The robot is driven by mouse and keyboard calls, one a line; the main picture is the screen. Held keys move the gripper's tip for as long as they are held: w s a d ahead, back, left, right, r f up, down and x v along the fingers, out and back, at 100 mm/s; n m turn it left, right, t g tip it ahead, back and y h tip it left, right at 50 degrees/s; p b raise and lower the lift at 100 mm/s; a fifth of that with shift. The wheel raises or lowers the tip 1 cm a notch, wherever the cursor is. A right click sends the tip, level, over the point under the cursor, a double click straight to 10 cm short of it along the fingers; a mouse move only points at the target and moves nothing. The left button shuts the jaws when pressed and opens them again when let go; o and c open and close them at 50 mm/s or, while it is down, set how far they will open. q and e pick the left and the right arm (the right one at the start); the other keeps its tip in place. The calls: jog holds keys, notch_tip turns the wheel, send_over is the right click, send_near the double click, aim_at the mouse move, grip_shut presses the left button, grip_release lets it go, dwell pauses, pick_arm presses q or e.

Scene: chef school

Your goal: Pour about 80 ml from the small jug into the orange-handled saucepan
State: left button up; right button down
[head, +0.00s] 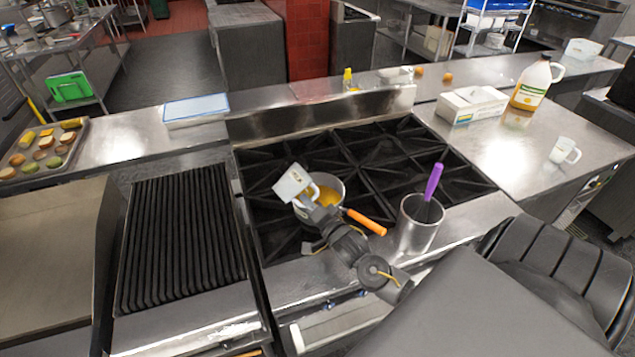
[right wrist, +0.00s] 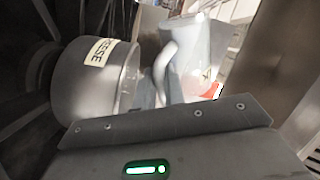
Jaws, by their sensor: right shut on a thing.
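The small white jug (head: 291,183) is held tilted at the left rim of the saucepan in the head view. My right gripper (head: 308,203) is shut on its handle. In the right wrist view the pale jug (right wrist: 196,45) and its handle show beyond the gripper. The saucepan (head: 341,186) stands on the stove grate, with yellow-orange contents inside. Its orange handle (head: 365,221) points to the lower right. A grey, labelled round vessel (right wrist: 88,98), apparently the saucepan, shows in the wrist view. I cannot make out a stream of liquid. My left gripper is not in view.
A steel container (head: 419,232) with a purple-handled utensil (head: 433,182) stands close to the right of the saucepan handle. Another white jug (head: 563,151), a box (head: 471,105) and a large bottle (head: 534,86) stand on the right counter. The ribbed grill (head: 180,237) lies left.

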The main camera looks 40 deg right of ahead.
jog(key=shift+a+f+m+b, duration=0.15)
jog(key=shift+f+m+b, duration=0.2)
jog(key=shift+m+b, duration=0.35)
dwell(0.7)
jog(key=shift+d+r+m+p, duration=0.35)
jog(key=shift+d+m+p, duration=0.25)
jog(key=shift+m+p, duration=0.2)
dwell(0.5)
jog(key=shift+a+f+n+b, duration=0.3)
jog(key=shift+f+b, duration=0.1)
jog(key=shift+b, duration=0.2)
jog(key=shift+a+r+n+p, duration=0.15)
jog(key=shift+r+n+p, duration=0.55)
jog(key=shift+n, duration=0.5)
jog(key=shift+f, duration=0.25)
jog(key=shift+d+f+n, duration=0.2)
jog(key=shift+f+n, duration=0.15)
jog(key=shift+n, duration=0.45)
jog(key=shift+d+r+n, duration=0.25)
jog(key=shift+r+n, duration=0.2)
jog(key=shift+n, duration=0.45)
